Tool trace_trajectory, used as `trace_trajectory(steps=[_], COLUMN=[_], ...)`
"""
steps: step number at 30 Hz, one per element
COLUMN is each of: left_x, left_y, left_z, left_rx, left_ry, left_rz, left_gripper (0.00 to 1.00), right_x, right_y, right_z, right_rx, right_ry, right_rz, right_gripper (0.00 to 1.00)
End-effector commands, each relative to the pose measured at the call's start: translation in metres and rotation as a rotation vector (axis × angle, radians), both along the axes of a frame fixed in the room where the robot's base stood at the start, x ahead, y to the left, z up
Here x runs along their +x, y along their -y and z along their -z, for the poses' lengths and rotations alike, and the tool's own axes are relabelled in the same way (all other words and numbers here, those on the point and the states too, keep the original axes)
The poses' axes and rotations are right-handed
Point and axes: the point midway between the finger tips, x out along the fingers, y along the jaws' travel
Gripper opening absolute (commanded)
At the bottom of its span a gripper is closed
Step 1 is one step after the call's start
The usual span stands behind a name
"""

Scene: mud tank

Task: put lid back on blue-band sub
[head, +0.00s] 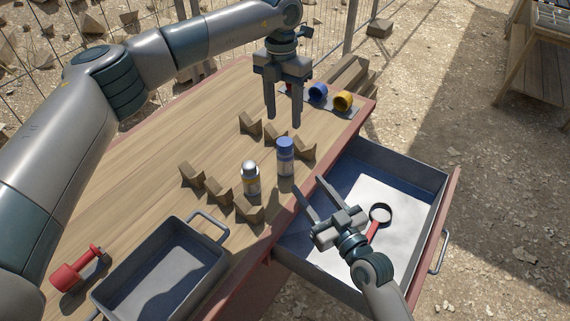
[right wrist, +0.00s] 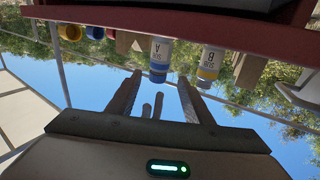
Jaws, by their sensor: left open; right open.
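The blue-band sub (head: 285,160) stands upright on the table near its drawer-side edge. Its top is solid blue, like a seated lid. In the right wrist view this sub (right wrist: 159,58) appears upside down, labelled SUB A. The yellow-band sub (head: 251,180) stands to its left with a grey top; it also shows in the right wrist view (right wrist: 209,65), labelled SUB B. My left gripper (head: 283,122) is open and empty, just above the blue-band sub. My right gripper (head: 308,184) is open and empty by the drawer, its fingers pointing toward the subs.
Several wooden wedges (head: 220,192) stand around the subs. Blue (head: 318,91) and yellow (head: 343,101) cup-like pieces lie at the far edge. A grey tray (head: 165,280) and red dumbbell-like object (head: 77,268) are near left. The open drawer (head: 425,170) holds a red-handled magnifier (head: 380,215).

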Motion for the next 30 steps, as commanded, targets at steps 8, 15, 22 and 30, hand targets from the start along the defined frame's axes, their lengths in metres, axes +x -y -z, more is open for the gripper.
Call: trace_trajectory(steps=[8, 15, 22, 30], left_x=[0.0, 0.0, 0.0, 0.0], left_y=[0.0, 0.0, 0.0, 0.0], left_z=[0.0, 0.0, 0.0, 0.0], left_rx=[0.0, 0.0, 0.0, 0.0], left_ry=[0.0, 0.0, 0.0, 0.0], left_rz=[0.0, 0.0, 0.0, 0.0], left_gripper=[0.48, 0.48, 0.48, 0.48], right_x=[0.001, 0.012, 0.038, 0.077], right_y=[0.0, -0.006, -0.02, -0.042], right_z=[-0.001, -0.001, -0.001, -0.001], right_rx=[0.0, 0.001, 0.001, 0.001], right_ry=[0.0, 0.0, 0.0, 0.0], right_rz=[0.0, 0.001, 0.001, 0.0], right_gripper=[0.46, 0.46, 0.46, 0.46])
